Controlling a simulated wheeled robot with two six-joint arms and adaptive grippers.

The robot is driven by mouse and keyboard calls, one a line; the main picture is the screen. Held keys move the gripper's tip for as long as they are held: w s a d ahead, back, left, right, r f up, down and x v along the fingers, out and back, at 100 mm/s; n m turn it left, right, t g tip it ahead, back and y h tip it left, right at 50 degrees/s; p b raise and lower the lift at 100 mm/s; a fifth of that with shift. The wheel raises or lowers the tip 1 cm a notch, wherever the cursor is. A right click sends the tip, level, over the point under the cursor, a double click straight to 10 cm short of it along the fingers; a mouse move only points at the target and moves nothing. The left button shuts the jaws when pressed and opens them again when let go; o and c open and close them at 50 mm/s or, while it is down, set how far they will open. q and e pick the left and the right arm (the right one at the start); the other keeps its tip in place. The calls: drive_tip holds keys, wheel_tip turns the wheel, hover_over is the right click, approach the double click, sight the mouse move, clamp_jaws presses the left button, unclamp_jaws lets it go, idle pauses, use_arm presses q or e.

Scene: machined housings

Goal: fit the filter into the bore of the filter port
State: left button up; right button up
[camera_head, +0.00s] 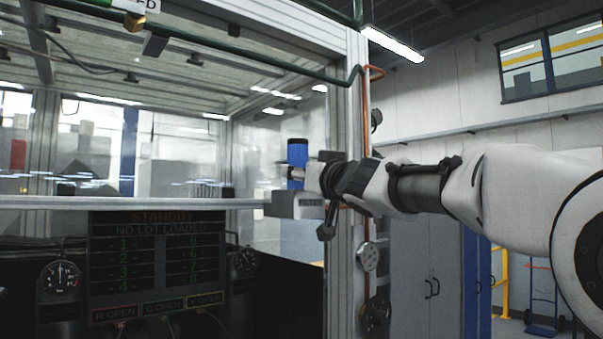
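A blue cylinder, which looks like the filter (297,152), stands upright in the middle of the head view. My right gripper (297,172) reaches in from the right with its fingers across the lower part of the cylinder, and appears shut on it. The fingers hide part of its side. A grey block (296,206) lies just below the cylinder in the picture; it may be the filter port. No bore shows from this angle, and I cannot tell whether the cylinder touches the block. My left gripper is not in view.
A framed enclosure with clear panels fills the left. Its post (342,270) rises close by my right gripper. A pale horizontal rail (130,203) runs left from the block. Below it are a STANDBY display (155,262) and a dial gauge (61,277).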

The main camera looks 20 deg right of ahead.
drive_tip(key=shift+f+b, duration=0.75)
drive_tip(key=shift+f, duration=0.15)
drive_tip(key=o, duration=1.3)
drive_tip(key=shift+o, duration=0.2)
